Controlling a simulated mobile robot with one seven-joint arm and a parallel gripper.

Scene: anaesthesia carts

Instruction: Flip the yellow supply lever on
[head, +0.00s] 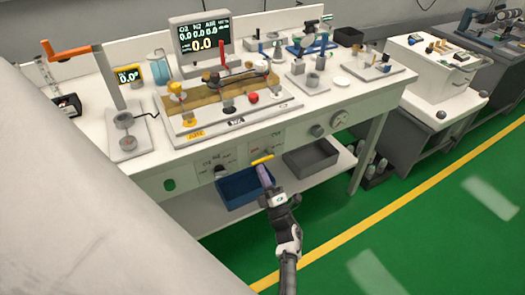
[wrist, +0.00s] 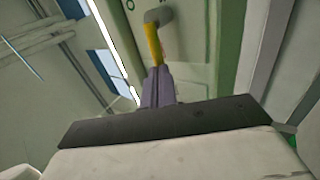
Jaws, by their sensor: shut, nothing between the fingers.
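The yellow supply lever (head: 262,160) is on the front panel of the white bench, below the tabletop edge. In the head view it lies nearly level, with its right end slightly higher. In the wrist view the yellow lever (wrist: 153,44) runs from a grey pivot down to the fingertips. My gripper (head: 263,172) is shut and empty, with its purple fingers just below the lever. In the wrist view my gripper (wrist: 157,75) has its tips at the lever's end, touching or very close; I cannot tell which.
A blue bin (head: 240,188) and a grey bin (head: 311,158) stand on the shelf under the panel. A monitor (head: 203,46) stands on the bench. The green floor at right is clear.

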